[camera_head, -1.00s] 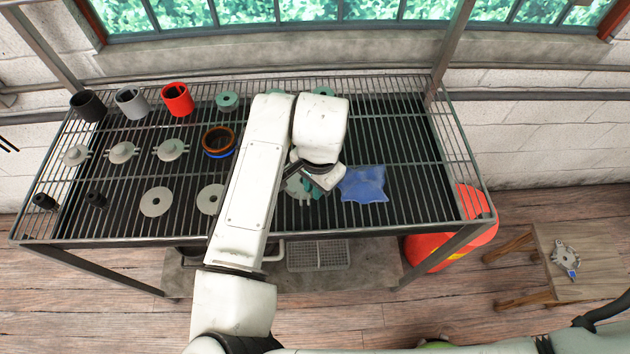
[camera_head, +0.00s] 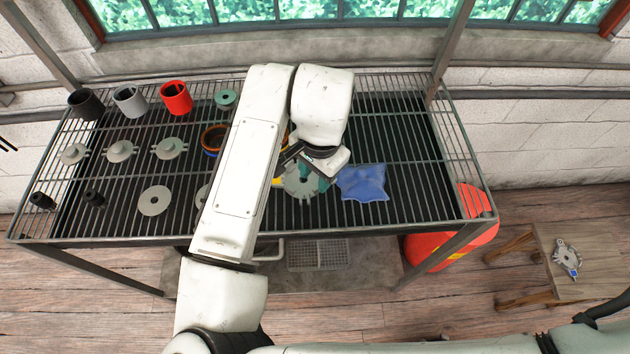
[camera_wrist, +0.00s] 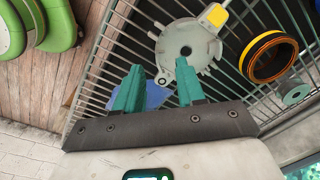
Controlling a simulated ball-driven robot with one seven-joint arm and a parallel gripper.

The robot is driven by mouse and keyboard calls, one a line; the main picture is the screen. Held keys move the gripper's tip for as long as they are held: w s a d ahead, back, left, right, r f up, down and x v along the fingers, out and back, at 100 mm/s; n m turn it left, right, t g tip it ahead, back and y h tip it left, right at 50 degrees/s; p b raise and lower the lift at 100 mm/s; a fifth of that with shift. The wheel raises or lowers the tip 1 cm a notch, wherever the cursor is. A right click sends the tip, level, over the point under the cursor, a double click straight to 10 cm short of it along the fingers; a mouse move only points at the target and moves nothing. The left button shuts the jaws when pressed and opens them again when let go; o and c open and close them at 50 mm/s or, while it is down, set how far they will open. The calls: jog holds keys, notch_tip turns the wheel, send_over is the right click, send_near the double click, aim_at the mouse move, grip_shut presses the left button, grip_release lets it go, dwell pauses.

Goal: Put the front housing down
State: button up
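The front housing appears to be the grey round part with lugs (camera_head: 299,184) lying on the wire rack, left of the blue cloth. The wrist view shows it (camera_wrist: 185,42) with a central hole. My gripper (camera_head: 314,178) is just over its right side, with its green fingers pointing down. In the wrist view my gripper (camera_wrist: 160,67) has its fingers apart with nothing held between them. The right finger overlaps the housing's rim in that picture; I cannot tell whether they touch.
The blue cloth (camera_head: 362,183) lies close right of the housing. An orange-and-black ring (camera_wrist: 268,57) is nearby. Several discs and cylinders fill the rack's left side; its right side is clear. A small wooden table (camera_head: 597,245) holds another grey part (camera_head: 567,260).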

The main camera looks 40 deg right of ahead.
notch_tip(320, 180, up, 8)
jog(key=shift+s+f+b, duration=0.15)
jog(key=shift+s+b, duration=0.15)
jog(key=shift+b, duration=0.1)
dwell(0.4)
